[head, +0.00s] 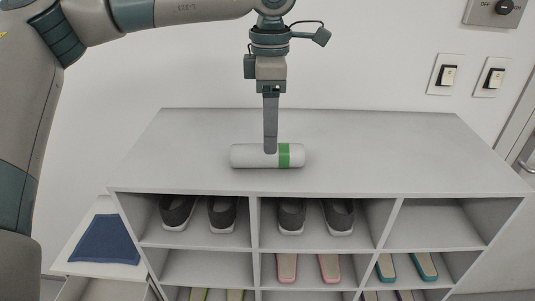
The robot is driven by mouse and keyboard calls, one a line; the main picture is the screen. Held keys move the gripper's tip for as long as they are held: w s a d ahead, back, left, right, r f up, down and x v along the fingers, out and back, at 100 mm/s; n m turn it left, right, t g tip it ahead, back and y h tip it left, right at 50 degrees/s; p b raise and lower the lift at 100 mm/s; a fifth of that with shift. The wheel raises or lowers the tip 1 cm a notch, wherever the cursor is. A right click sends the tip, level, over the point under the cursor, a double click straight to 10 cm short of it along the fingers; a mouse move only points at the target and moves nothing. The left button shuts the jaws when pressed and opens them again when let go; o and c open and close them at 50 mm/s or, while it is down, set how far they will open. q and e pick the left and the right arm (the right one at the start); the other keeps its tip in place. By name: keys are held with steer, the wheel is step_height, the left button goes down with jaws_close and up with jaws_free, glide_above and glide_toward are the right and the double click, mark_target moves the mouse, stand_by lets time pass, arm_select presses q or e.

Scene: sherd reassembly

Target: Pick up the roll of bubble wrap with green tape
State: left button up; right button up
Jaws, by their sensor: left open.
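A white roll with a green tape band (250,156) lies on its side on top of the grey shelf unit (390,145), near the middle. My left gripper (270,150) points straight down over the roll, its fingers in front of or at the roll's middle, just left of the green band. One finger hides the other from this angle. The gripper is open, and I cannot tell whether the fingers touch the roll. My right gripper is not in view.
Grey shoes (178,212) and coloured slippers (330,267) fill several cubbies below. A blue cloth (105,240) lies at the lower left. Light switches (446,75) are on the wall at right. The shelf top is clear on both sides of the roll.

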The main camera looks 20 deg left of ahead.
mark_target(267, 156)
arm_select(q)
steer(key=shift+d+f+p, duration=0.1)
steer(key=shift+f+p, duration=0.45)
steer(key=shift+p, duration=0.1)
step_height(267, 156, down, 3)
steer(key=shift+r+p, duration=0.1)
steer(key=shift+p, duration=0.65)
steer(key=shift+f, duration=0.45)
steer(key=shift+c, duration=0.6)
steer(key=c, duration=1)
